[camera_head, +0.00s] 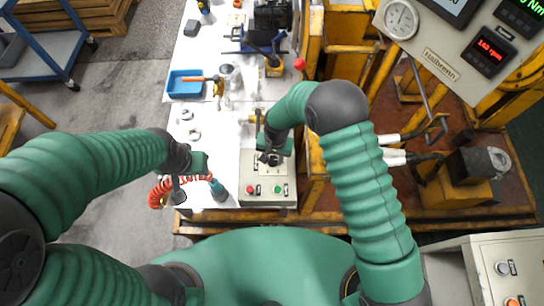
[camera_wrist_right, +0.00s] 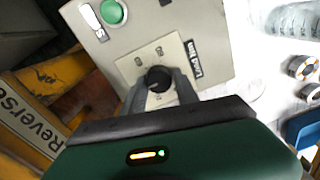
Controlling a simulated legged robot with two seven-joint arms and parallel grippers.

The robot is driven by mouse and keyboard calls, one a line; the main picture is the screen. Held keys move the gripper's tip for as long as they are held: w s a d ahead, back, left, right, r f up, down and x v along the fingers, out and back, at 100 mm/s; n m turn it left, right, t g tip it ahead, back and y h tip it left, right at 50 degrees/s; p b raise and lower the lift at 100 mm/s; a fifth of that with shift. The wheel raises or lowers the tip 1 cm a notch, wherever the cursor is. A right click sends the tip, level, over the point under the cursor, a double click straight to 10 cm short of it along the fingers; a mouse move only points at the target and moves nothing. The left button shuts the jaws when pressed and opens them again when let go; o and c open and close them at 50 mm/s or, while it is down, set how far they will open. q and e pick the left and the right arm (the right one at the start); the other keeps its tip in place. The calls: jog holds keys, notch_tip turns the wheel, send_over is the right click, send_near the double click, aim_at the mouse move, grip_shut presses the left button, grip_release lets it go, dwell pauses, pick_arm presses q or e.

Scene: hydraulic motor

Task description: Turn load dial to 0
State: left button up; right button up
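The load dial (camera_wrist_right: 158,78) is a round black knob on a pale square plate with small markings, on a light grey control box (camera_wrist_right: 205,30). The markings are too blurred to read. My right gripper (camera_wrist_right: 160,88) has one finger on each side of the dial and appears shut on it. In the head view, my right gripper (camera_head: 270,157) is over the upper part of the control box (camera_head: 262,203) and hides the dial. My left gripper (camera_head: 190,172) hangs left of the box, near a red coiled hose; its fingers are not clear.
The box has a red button (camera_head: 250,190) and a green button (camera_head: 277,190) at its near end. The red coiled hose (camera_head: 157,192) lies at left. A blue tray (camera_head: 184,90) and tools stand farther back on the white table. The yellow machine frame (camera_head: 315,150) is close on the right.

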jog(key=shift+r, duration=0.1)
jog(key=c, duration=0.5)
jog(key=shift+d, duration=0.15)
grip_shut()
pick_arm(q)
jog(key=shift+d+r, duration=0.1)
jog(key=shift+d, duration=0.25)
jog(key=shift+a, duration=0.15)
pick_arm(e)
jog(key=shift+a, duration=0.2)
